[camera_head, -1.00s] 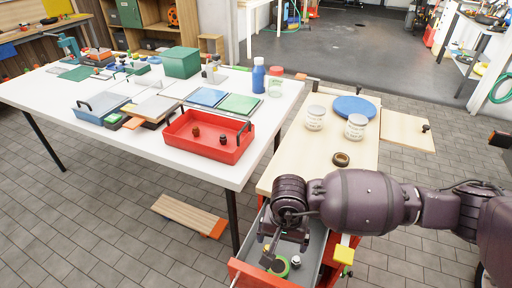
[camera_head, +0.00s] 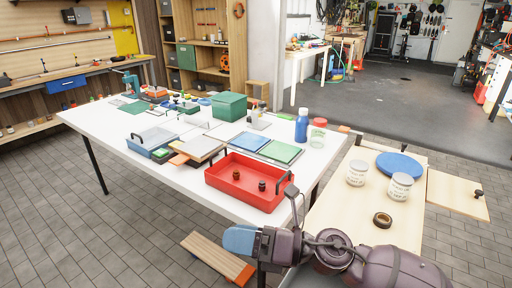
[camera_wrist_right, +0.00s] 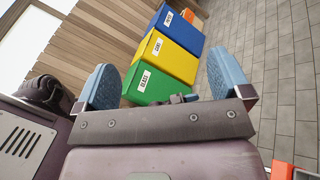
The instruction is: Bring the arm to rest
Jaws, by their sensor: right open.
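My right arm comes in from the lower right in the head view. My right gripper (camera_head: 242,239) points left, just past the front corner of the white table, with a blue finger pad showing. The right wrist view shows both blue fingers (camera_wrist_right: 163,78) wide apart with nothing held between them. My left gripper is not in view.
A red tray (camera_head: 222,187) with small dark objects stands on the white table (camera_head: 120,136) near the gripper. The wooden top (camera_head: 332,208) carries two jars, a blue disc and a dark ring. A plank (camera_head: 212,255) lies below. Green (camera_wrist_right: 146,92), yellow and blue bins show in the wrist view.

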